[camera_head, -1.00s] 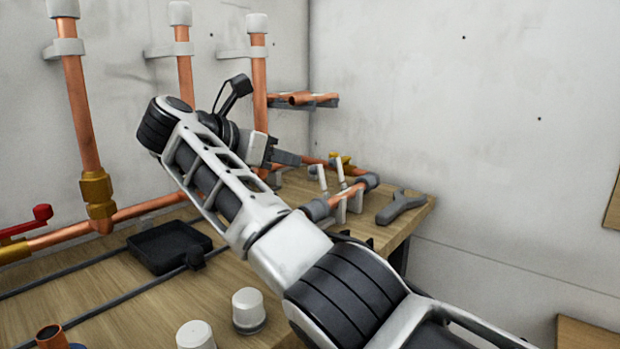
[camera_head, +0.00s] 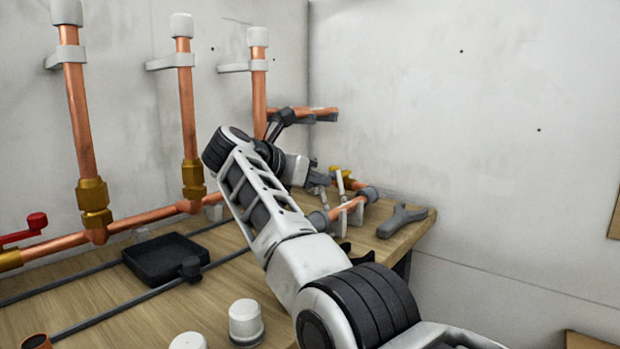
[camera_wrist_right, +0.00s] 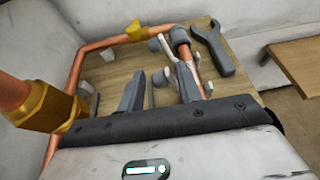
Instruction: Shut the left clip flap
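A short copper pipe (camera_head: 346,208) lies at the bench's right end with two white clips under it. The right clip flap (camera_head: 340,182) stands upright. What seems to be the left clip flap (camera_head: 323,199) shows just below my right gripper, which partly hides it. My right gripper (camera_head: 322,180) is above and left of the clips. One white flap (camera_wrist_right: 208,88) shows beside the right finger, and another (camera_wrist_right: 164,46) shows farther off. I cannot tell whether a finger touches a flap. My left gripper is out of view.
A grey wrench-shaped tool (camera_head: 402,220) lies right of the clips. Upright copper pipes (camera_head: 187,110) stand along the back wall. A black tray (camera_head: 165,260) and white caps (camera_head: 245,322) are on the bench at left and front. A yellow-handled valve (camera_wrist_right: 136,31) is behind the clips.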

